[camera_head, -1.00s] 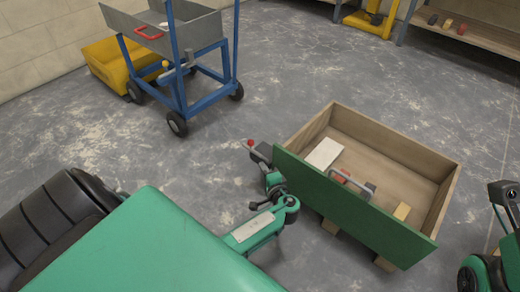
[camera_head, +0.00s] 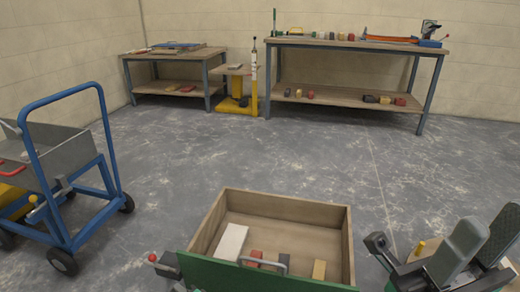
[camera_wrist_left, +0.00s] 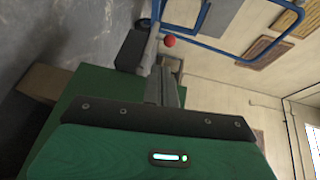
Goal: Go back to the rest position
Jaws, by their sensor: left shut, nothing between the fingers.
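My left gripper (camera_head: 172,270) is low in the head view, beside the left end of the green front panel (camera_head: 262,277) of a wooden box. Only a small part of it shows there. In the left wrist view my left gripper (camera_wrist_left: 164,82) has its fingers together with nothing held between them. A red ball on a grey lever (camera_wrist_left: 169,41) shows just beyond the fingertips, next to a black block (camera_wrist_left: 130,50). My right gripper cannot be made out; green and grey parts, probably of my right arm, fill the lower right of the head view.
The open wooden box (camera_head: 348,240) holds a white block (camera_head: 232,242) and several smaller pieces. A blue-framed cart (camera_head: 108,190) stands at left. Workbenches (camera_head: 350,45) line the back wall, with a yellow stand (camera_head: 252,92) between them. The floor (camera_head: 270,150) between is clear.

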